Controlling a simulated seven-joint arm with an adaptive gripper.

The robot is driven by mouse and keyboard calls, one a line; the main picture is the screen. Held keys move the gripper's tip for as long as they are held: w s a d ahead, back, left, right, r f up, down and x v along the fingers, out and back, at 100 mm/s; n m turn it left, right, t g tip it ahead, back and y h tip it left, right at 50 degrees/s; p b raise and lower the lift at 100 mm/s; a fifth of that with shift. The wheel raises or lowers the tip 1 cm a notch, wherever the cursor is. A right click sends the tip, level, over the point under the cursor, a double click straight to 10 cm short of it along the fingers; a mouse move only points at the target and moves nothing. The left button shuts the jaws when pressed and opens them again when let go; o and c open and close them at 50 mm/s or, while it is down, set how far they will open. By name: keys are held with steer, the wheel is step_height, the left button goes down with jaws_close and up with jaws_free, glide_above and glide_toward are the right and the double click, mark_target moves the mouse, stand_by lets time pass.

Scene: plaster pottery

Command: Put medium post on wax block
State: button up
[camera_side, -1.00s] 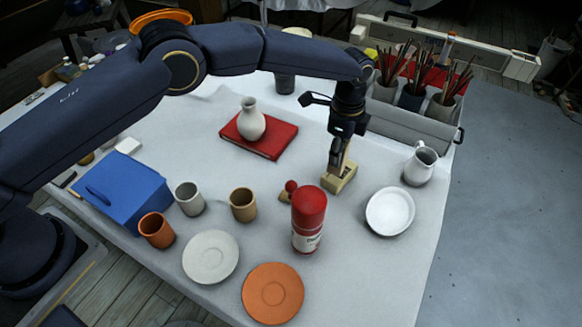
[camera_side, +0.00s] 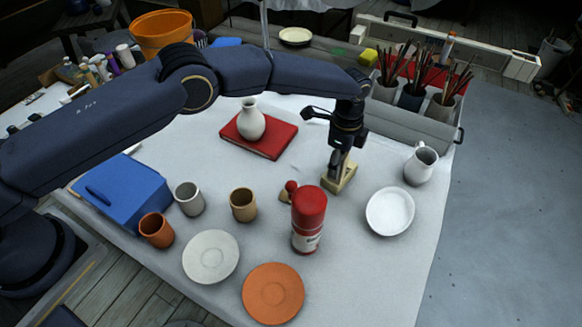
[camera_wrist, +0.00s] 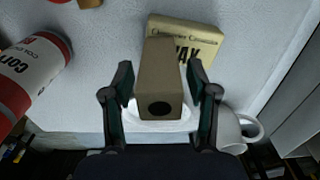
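The post (camera_side: 345,171) is a brown-grey square bar. It stands roughly upright at the pale yellow wax block (camera_side: 335,184), and its foot appears to rest on the block's top. In the wrist view the post (camera_wrist: 160,75) shows a dark round hole in its near end. The lettered wax block (camera_wrist: 205,42) lies behind its far end. My gripper (camera_side: 342,158) points down over the post. In the wrist view my gripper (camera_wrist: 162,85) has one finger on each side of the post, with a narrow gap on both sides, so it is open around it.
A red and white can (camera_side: 308,215) stands in front of the block, with a small red-topped item (camera_side: 289,190) beside it. A white plate (camera_side: 390,211) and a white jug (camera_side: 420,164) are to the right. A red book (camera_side: 262,143) with a vase (camera_side: 250,120) lies behind left.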

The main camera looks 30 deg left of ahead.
step_height(320, 180, up, 12)
steer(key=s+a+r+n+t, duration=0.1)
steer(key=s+a+r+n, duration=0.25)
steer(key=a+r, duration=0.5)
steer(key=s+a+r+n+t, duration=0.1)
steer(key=s+a+r+n, duration=0.25)
steer(key=a+r, duration=0.55)
steer(key=s+a+r+n+t, duration=0.1)
steer(key=s+a+r+n, duration=0.1)
steer(key=s+a+n, duration=0.3)
steer(key=s+a+r+n+t, duration=0.1)
steer(key=s+a+r, duration=0.25)
steer(key=s, duration=0.25)
steer(key=s+a+f+n, duration=0.2)
steer(key=s+f, duration=0.1)
steer(key=s, duration=0.3)
steer(key=s+a+f+n+t, duration=0.1)
steer(key=s+a+f+n, duration=0.2)
steer(key=s, duration=0.3)
steer(key=shift+s+a+t, duration=0.25)
steer(key=shift+t, duration=0.05)
